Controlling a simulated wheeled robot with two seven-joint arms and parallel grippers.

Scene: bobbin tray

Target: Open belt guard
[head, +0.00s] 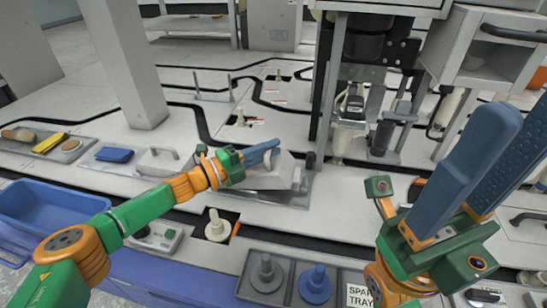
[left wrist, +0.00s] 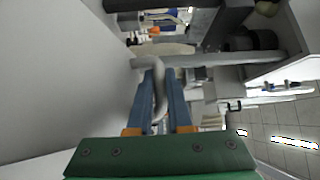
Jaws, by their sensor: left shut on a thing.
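The belt guard (head: 268,180) is a pale grey cover beside the conveyor in the middle of the head view. My left gripper (head: 264,152) reaches it from the left, with its blue fingers at the guard's top. In the left wrist view the fingers (left wrist: 158,85) are closed around a grey curved handle (left wrist: 157,63). The guard looks lowered on its base plate; the gripper hides part of its top. My right gripper (head: 515,125) stands close to the camera at the right, its two blue fingers apart, with nothing seen between them.
A bobbin (head: 217,226) stands on the dark strip in front of the guard. The spare tray (head: 243,283) holds a grey bobbin (head: 266,273) and a blue bobbin (head: 315,284). A blue bin (head: 50,205) is at left. A grey post (head: 125,65) rises behind my left arm.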

